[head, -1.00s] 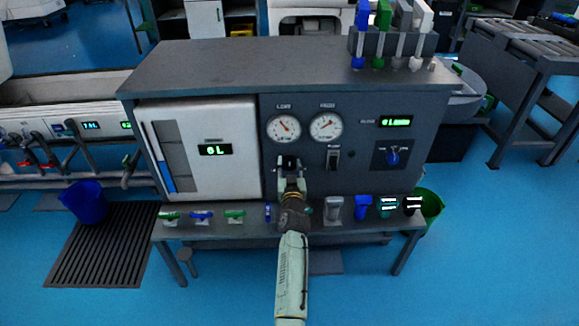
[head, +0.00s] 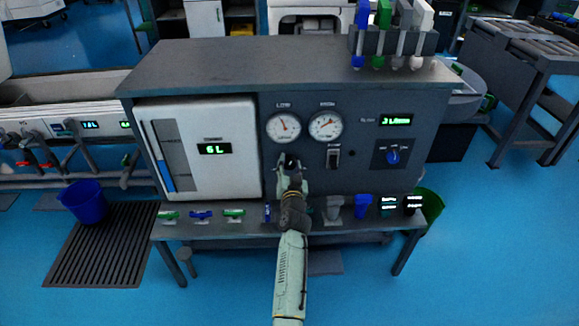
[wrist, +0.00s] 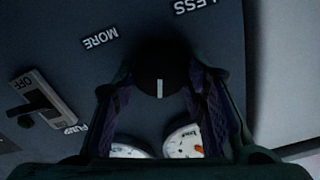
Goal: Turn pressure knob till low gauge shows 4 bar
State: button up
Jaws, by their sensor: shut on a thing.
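My gripper (head: 289,166) is at the front panel, just below the low gauge (head: 283,128). In the wrist view my gripper (wrist: 165,95) has its two fingers on either side of the black pressure knob (wrist: 160,68) and is shut on it. A white mark on the knob points toward the gauges. "MORE" and "LESS" labels show upside down beside it. The low gauge's needle points up and slightly left; its numbers are too small to read. Part of its dial also shows in the wrist view (wrist: 183,144). The high gauge (head: 326,126) is to its right.
A pump switch (head: 333,158) sits close right of the knob; it also shows in the wrist view (wrist: 38,102). A blue selector knob (head: 393,157) is farther right, below a green flow display (head: 397,121). Several valves and fittings line the ledge (head: 300,231) below.

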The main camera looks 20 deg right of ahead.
jog(key=m, duration=0.6)
jog(key=shift+d+m, duration=0.1)
jog(key=shift+m, duration=0.2)
jog(key=m, duration=0.5)
jog(key=shift+f+p, duration=0.15)
jog(key=shift+p, duration=0.2)
jog(key=shift+m, duration=0.3)
jog(key=o, duration=1.2)
jog(key=shift+c, duration=0.2)
jog(key=v, duration=1.2)
